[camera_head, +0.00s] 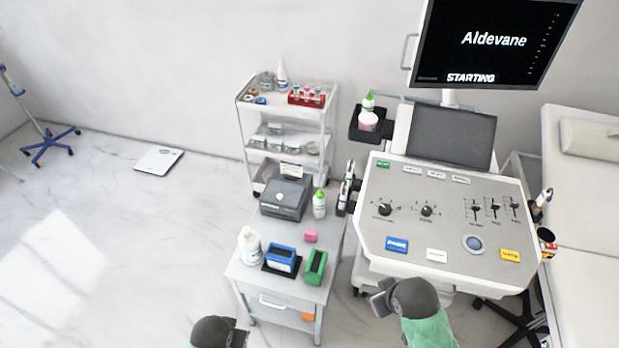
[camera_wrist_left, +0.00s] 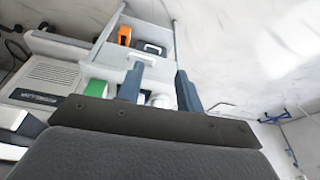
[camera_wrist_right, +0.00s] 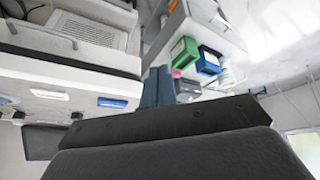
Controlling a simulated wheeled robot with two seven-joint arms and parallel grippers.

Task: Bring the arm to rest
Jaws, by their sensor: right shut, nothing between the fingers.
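My right arm (camera_head: 418,305) comes in at the bottom, in front of the ultrasound console (camera_head: 450,215). In the right wrist view my right gripper (camera_wrist_right: 158,86) has its two fingers together with nothing between them. My left arm (camera_head: 212,332) shows only at the bottom edge of the head view. In the left wrist view my left gripper (camera_wrist_left: 160,88) has its two fingers well apart, with nothing held between them. Both grippers appear clear of the cart and the console.
A small cart (camera_head: 280,298) carries a white bottle (camera_head: 250,246), a blue box (camera_head: 282,260), a green box (camera_head: 316,266), a pink block (camera_head: 311,236) and a grey device (camera_head: 287,197). A shelf trolley (camera_head: 243,140) stands behind. A monitor (camera_head: 490,65) reads "STARTING". An examination bed (camera_head: 590,240) is at right.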

